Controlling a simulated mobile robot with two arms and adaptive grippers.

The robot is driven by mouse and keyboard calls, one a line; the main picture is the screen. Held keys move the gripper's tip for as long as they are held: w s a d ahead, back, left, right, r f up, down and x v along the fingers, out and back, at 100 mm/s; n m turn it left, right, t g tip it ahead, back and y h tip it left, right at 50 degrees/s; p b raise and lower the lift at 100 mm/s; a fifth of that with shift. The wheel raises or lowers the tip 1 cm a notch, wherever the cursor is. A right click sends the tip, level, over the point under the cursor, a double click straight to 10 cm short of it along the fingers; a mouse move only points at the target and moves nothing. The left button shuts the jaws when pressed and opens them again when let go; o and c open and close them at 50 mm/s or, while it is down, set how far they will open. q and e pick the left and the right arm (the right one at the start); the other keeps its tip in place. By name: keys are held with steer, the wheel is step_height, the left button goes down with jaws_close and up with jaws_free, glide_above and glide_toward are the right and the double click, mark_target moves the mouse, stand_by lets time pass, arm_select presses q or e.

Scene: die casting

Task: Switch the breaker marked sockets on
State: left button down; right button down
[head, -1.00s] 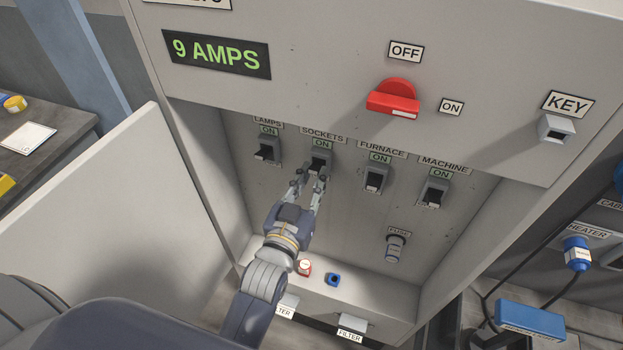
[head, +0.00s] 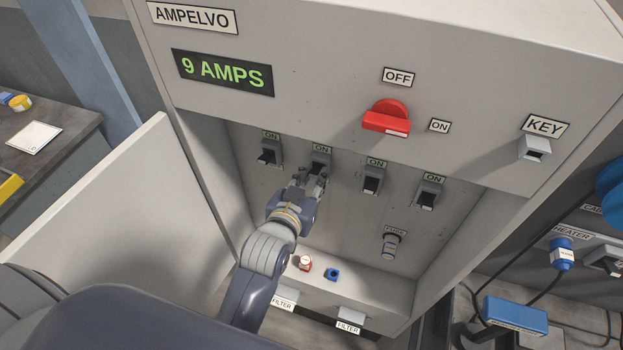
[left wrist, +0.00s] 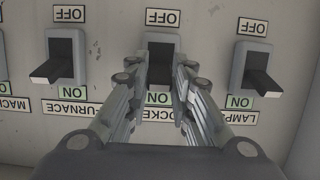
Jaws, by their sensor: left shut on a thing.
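The sockets breaker (head: 320,160) is second from the left in the row inside the open cabinet. Its green ON label is above it in the head view. My left gripper (head: 312,178) is at its front, shut on its lever. The left wrist view is upside down. There the two fingers of my left gripper (left wrist: 160,68) flank the lever of the sockets breaker (left wrist: 163,44). The fingers hide the lever, so I cannot tell its position. The SOCKETS label (left wrist: 158,114) is partly covered. My right gripper is not in view.
The lamps breaker (head: 269,150) and furnace breaker (head: 372,178) stand close on either side, with the machine breaker (head: 428,192) further right. A red main switch (head: 387,118) is above. The open cabinet door (head: 100,195) stands at the left, near my arm.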

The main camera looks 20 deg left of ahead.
arm_select(q)
steer(key=shift+w+r, duration=0.15)
steer(key=shift+r, duration=0.35)
steer(key=c, duration=1.4)
jaws_free()
steer(key=shift+c, duration=0.2)
steer(key=shift+o, duration=0.2)
steer(key=shift+f, duration=0.3)
steer(key=v, duration=1.2)
steer(key=shift+w, duration=0.1)
